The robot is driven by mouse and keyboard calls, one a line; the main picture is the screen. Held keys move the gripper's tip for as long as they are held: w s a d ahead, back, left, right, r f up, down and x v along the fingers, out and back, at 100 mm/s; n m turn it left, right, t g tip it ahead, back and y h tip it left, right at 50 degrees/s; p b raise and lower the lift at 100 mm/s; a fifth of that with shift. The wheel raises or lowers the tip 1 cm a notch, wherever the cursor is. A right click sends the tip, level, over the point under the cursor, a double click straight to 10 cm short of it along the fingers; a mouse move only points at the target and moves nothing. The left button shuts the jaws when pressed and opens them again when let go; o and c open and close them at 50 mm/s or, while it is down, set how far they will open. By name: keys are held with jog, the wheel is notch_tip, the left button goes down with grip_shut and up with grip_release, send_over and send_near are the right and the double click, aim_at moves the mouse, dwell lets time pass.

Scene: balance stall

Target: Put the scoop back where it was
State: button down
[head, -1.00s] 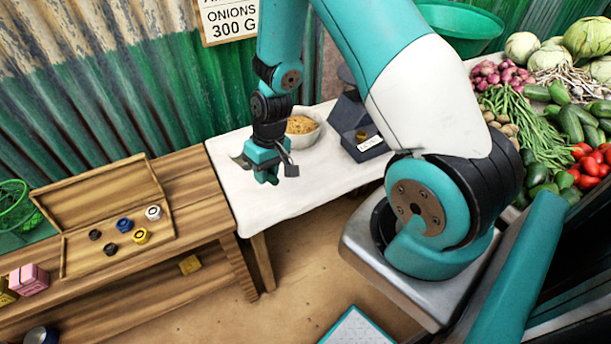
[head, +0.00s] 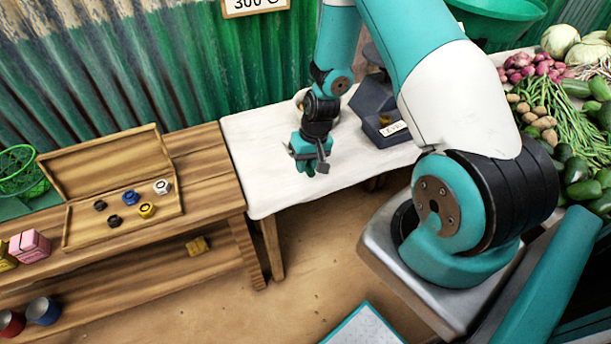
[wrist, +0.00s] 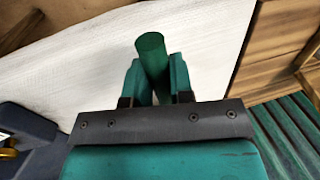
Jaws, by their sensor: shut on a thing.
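My gripper (head: 306,168) points down over the white-topped table (head: 262,172). It is shut on the scoop's green round handle (wrist: 151,48), which stands between the two fingers in the wrist view. In the head view a small grey part of the scoop (head: 291,151) sticks out to the left of the gripper; the rest of the scoop is hidden. Whether the scoop touches the tabletop I cannot tell. A pale bowl (head: 299,97) sits behind my arm, mostly hidden.
A dark scale (head: 374,104) stands on the table right of my gripper. A wooden bench (head: 205,185) on the left holds an open box of weights (head: 120,228). Vegetables (head: 560,110) lie at the right. The table's front left part is clear.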

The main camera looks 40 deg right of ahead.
aim_at(306, 179)
jog(key=shift+d+x, duration=0.2)
jog(key=shift+x, duration=0.75)
jog(key=shift+d+x, duration=0.15)
jog(key=shift+x, duration=0.75)
jog(key=shift+d+x, duration=0.2)
jog(key=shift+x, duration=0.75)
jog(key=shift+s+f, duration=0.15)
jog(key=shift+f, duration=0.15)
jog(key=c, duration=1)
grip_release()
